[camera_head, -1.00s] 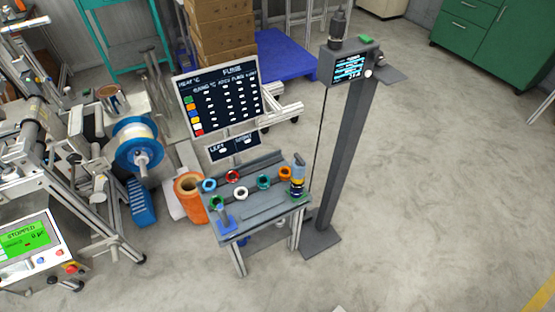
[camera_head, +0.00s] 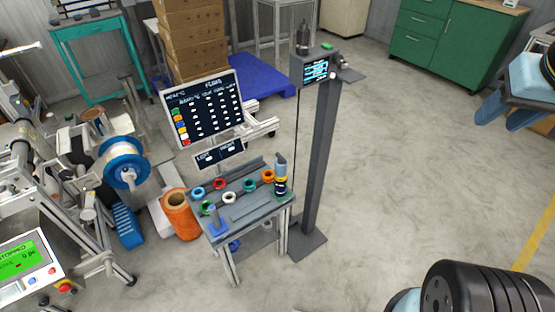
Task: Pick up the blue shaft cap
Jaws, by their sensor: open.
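A small work table (camera_head: 258,214) holds several coloured rings. A blue ring (camera_head: 198,193) lies at its left side and may be the blue shaft cap; it is too small to be sure. A blue stand (camera_head: 213,223) with an upright post is at the table's front left corner. Red (camera_head: 219,184), white (camera_head: 229,198), green (camera_head: 249,184) and orange (camera_head: 268,176) rings lie to the right of the blue one. My gripper is not in view, and no gripper is seen near the rings.
A reel with blue flanges (camera_head: 124,163) is on a machine to the left. An orange spool (camera_head: 181,213) stands beside the table. A dark column (camera_head: 322,160) with a screen stands just right of the table. A board (camera_head: 204,108) rises behind. Open floor (camera_head: 420,190) lies to the right.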

